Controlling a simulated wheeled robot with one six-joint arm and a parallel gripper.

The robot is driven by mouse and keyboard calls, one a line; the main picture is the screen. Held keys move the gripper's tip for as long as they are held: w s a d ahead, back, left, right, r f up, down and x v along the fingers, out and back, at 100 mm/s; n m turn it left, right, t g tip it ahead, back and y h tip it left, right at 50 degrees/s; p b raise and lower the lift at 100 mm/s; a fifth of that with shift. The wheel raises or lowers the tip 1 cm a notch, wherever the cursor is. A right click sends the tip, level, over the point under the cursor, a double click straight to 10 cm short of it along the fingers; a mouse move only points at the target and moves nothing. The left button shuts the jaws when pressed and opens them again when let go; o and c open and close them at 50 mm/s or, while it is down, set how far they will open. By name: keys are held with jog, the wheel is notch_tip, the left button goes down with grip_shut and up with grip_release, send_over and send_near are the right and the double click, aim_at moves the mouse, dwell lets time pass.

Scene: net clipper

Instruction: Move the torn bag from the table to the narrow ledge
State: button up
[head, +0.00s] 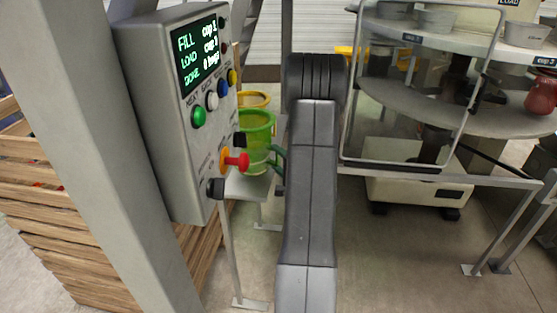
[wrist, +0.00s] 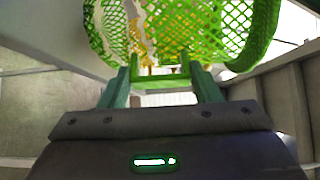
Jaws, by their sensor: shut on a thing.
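The torn bag, a green mesh net (head: 257,130), is in the head view just right of the control box. It also fills the top of the wrist view (wrist: 205,25), where a pale ragged strip runs down its mesh. My gripper (wrist: 160,82) is shut on the bag's green lower part, with a finger on each side. In the head view my gripper (head: 277,156) is mostly hidden behind my arm, at the bag's right side. A small pale grey shelf (head: 246,190) is directly below the bag; I cannot tell whether they touch.
A yellow net or tub (head: 254,99) is behind the bag. The grey control box (head: 165,120) with a red knob (head: 238,161) is close on the left. Wooden crates (head: 60,215) are at far left. A round two-tier table (head: 440,105) behind a metal frame is at right.

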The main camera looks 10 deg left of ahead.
jog(key=shift+f, duration=0.25)
dwell(0.3)
jog(key=o, duration=1.2)
jog(key=shift+c, duration=0.2)
jog(key=b+v, duration=0.1)
jog(key=v, duration=0.6)
jog(key=shift+s+d+b, duration=0.15)
jog(key=shift+s+b, duration=0.05)
jog(key=shift+b, duration=0.2)
dwell(0.5)
jog(key=shift+s+a+b, duration=0.2)
jog(key=shift+s+a, duration=0.1)
jog(key=shift+s, duration=0.5)
jog(key=shift+s+a+b, duration=0.25)
jog(key=shift+s, duration=0.5)
jog(key=shift+s+a+b, duration=0.2)
jog(key=shift+s+a, duration=0.1)
jog(key=shift+s, duration=0.5)
jog(key=shift+s, duration=0.15)
